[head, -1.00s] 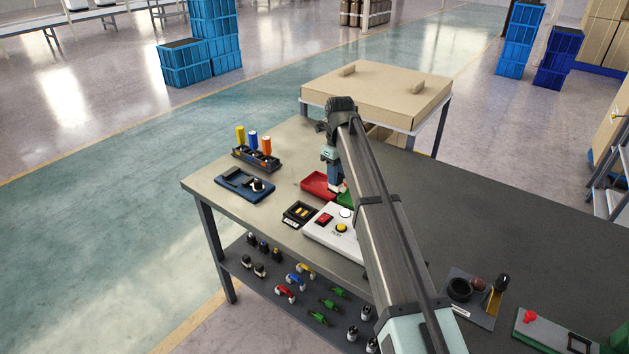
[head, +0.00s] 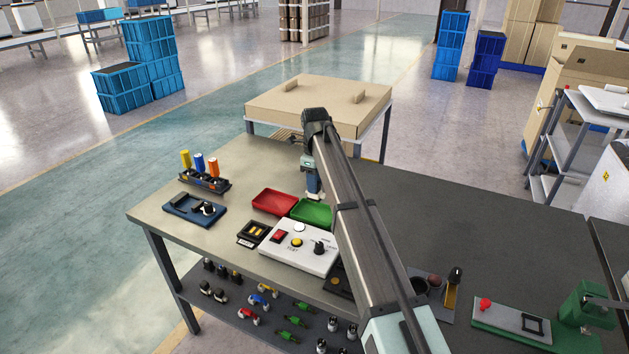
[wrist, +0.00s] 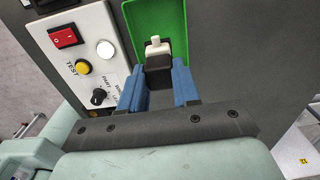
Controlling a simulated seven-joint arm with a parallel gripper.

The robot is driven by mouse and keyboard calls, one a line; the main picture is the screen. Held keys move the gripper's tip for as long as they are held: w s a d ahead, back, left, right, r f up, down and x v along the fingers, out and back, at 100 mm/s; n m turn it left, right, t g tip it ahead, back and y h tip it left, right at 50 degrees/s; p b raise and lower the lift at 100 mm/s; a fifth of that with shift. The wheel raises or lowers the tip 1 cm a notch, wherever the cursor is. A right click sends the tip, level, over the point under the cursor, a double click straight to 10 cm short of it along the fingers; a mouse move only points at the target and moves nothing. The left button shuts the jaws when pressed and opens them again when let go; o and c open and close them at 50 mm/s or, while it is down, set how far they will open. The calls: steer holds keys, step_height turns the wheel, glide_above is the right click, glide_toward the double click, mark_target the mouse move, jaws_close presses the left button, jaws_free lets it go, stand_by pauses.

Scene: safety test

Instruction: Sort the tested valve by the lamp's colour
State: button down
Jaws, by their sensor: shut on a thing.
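My gripper (head: 313,185) is over the green tray (head: 311,211). In the wrist view its blue fingers (wrist: 160,82) are shut on a black valve with a white top (wrist: 157,62), above the green tray (wrist: 126,12); whether the valve touches the tray I cannot tell. The red tray (head: 274,202) stands left of the green one and looks empty. The white test box (head: 270,249) is in front of the trays. Its round lamp (wrist: 106,49) looks white, with no red or green showing. The box also has a red switch (wrist: 65,34), a yellow TEST button (wrist: 83,68) and a black knob (wrist: 98,97).
A small black tray (head: 252,234) with yellow parts stands left of the box. A blue fixture (head: 194,210) and a rack of coloured cylinders (head: 205,181) are farther left. A cardboard-topped table (head: 319,101) stands behind. The dark bench right of my arm has free room.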

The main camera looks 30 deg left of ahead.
mark_target(315, 198)
steer(key=shift+f, duration=2.4)
steer(key=shift+f, duration=0.95)
stand_by(0.5)
steer(key=c, duration=0.7)
jaws_free()
steer(key=shift+c, duration=0.2)
steer(key=shift+r, duration=0.1)
steer(key=shift+r, duration=3.45)
